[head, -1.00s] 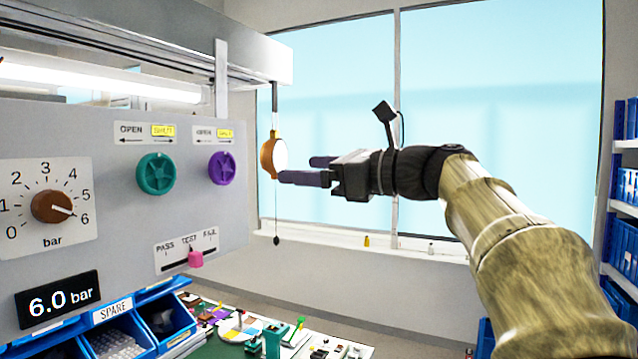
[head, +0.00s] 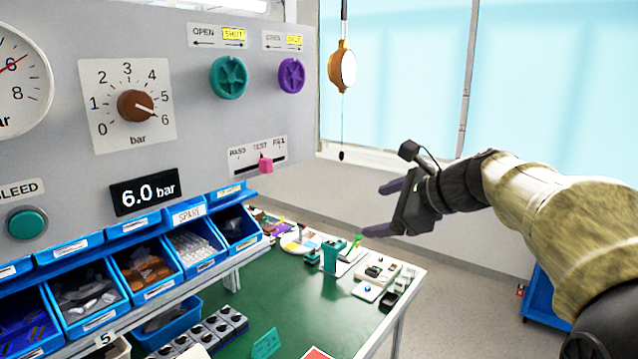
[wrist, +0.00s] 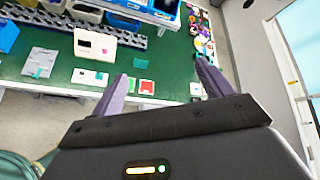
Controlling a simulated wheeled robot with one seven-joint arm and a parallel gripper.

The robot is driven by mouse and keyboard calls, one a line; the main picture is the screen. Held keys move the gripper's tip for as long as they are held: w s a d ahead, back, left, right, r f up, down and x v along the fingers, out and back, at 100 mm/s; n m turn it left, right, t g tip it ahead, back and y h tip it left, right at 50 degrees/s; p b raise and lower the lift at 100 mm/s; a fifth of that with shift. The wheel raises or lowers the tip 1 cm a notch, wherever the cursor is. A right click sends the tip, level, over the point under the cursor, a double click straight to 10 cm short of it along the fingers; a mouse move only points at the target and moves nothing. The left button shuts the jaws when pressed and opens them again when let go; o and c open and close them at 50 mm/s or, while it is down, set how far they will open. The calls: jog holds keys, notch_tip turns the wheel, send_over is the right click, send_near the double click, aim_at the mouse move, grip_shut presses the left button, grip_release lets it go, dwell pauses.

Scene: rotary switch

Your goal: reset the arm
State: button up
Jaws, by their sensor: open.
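My gripper (head: 378,209) is open and empty at the end of my arm, in the air beyond the right edge of the bench. Its two purple fingers point left in the head view. The display (head: 145,191) below reads 6.0 bar. My gripper is well apart from the knob and panel.
The panel also has a teal valve wheel (head: 228,77), a purple wheel (head: 291,76), a pink slider (head: 265,165) and a green button (head: 27,224). Blue bins (head: 147,271) line its foot. A hanging orange tool (head: 341,68) is above my gripper. The green bench (head: 300,297) holds small items.

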jog(key=s+d+f+n+g+h, duration=0.1)
jog(key=s+f+n+g+h, duration=0.1)
jog(key=s+f+n, duration=0.4)
jog(key=s+d+f+n+g+h, duration=0.1)
jog(key=s+f+n, duration=0.6)
jog(key=f, duration=0.9)
jog(key=s+d+f+n+g+h, duration=0.1)
jog(key=s+f+n+g+h, duration=0.2)
jog(key=s+f+n, duration=0.4)
notch_tip(320, 180, down, 5)
jog(key=shift+r+h+b, duration=0.1)
jog(key=shift+h+b, duration=0.3)
jog(key=shift+h, duration=0.5)
jog(key=shift+c, duration=0.2)
